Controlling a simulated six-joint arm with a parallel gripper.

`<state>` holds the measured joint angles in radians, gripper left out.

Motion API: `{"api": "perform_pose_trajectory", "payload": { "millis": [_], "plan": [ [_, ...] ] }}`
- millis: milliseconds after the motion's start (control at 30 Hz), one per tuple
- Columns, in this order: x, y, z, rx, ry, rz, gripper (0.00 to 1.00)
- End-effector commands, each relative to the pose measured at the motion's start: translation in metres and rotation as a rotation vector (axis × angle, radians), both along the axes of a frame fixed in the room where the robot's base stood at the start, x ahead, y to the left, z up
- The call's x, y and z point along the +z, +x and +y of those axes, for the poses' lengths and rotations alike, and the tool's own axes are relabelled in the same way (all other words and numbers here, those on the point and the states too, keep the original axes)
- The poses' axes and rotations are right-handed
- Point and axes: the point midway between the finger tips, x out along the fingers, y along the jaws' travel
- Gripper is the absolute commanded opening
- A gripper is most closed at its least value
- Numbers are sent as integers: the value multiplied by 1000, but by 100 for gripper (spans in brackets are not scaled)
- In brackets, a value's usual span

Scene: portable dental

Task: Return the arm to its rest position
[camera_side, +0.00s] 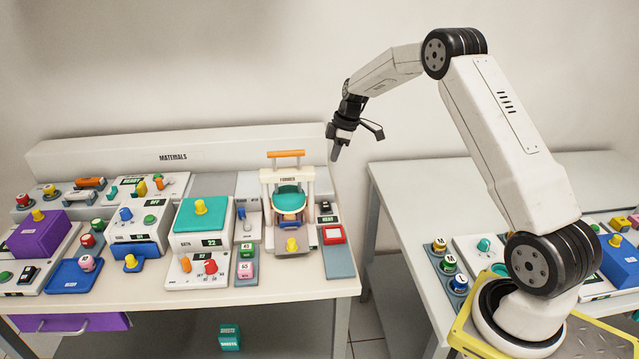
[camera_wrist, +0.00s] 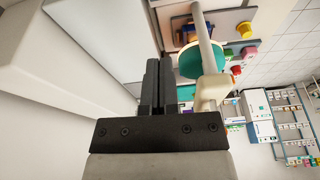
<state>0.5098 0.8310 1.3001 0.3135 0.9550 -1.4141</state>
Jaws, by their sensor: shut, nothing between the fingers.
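My arm is raised and bent over from its base at the right in the side view. My gripper (camera_side: 336,153) points down, above the right end of the left bench, and touches nothing. In the wrist view its two dark fingers (camera_wrist: 157,75) lie side by side, shut and empty. The white former (camera_side: 287,190) with an orange handle and a teal round plate stands on the bench to the left of the gripper. Its teal plate (camera_wrist: 192,60) and pale post also show just beyond the fingers in the wrist view.
The left bench (camera_side: 225,287) carries several devices, including a teal-topped bath (camera_side: 203,220) and a purple box (camera_side: 38,238). A second bench (camera_side: 400,192) stands to the right, its back part bare. A gap separates the benches. The air above both is clear apart from my arm.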

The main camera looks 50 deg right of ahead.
Motion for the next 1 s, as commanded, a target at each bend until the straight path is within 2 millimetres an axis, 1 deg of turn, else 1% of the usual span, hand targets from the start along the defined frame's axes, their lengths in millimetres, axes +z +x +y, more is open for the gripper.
{"api": "perform_pose_trajectory", "payload": {
  "millis": [33, 167, 300, 467, 567, 767, 1000],
  "plan": [
    [3, -2, 10, -17, -4, 6, 0],
    [8, -12, 37, -87, -15, 29, 0],
    [14, -28, 69, -171, -29, 50, 0],
    [18, -49, 103, -265, -43, 64, 0],
    [20, -66, 123, -321, -52, 68, 0],
    [23, -105, 163, -436, -60, 67, 0],
    [21, -161, 204, -568, -57, 54, 0]
  ]
}}
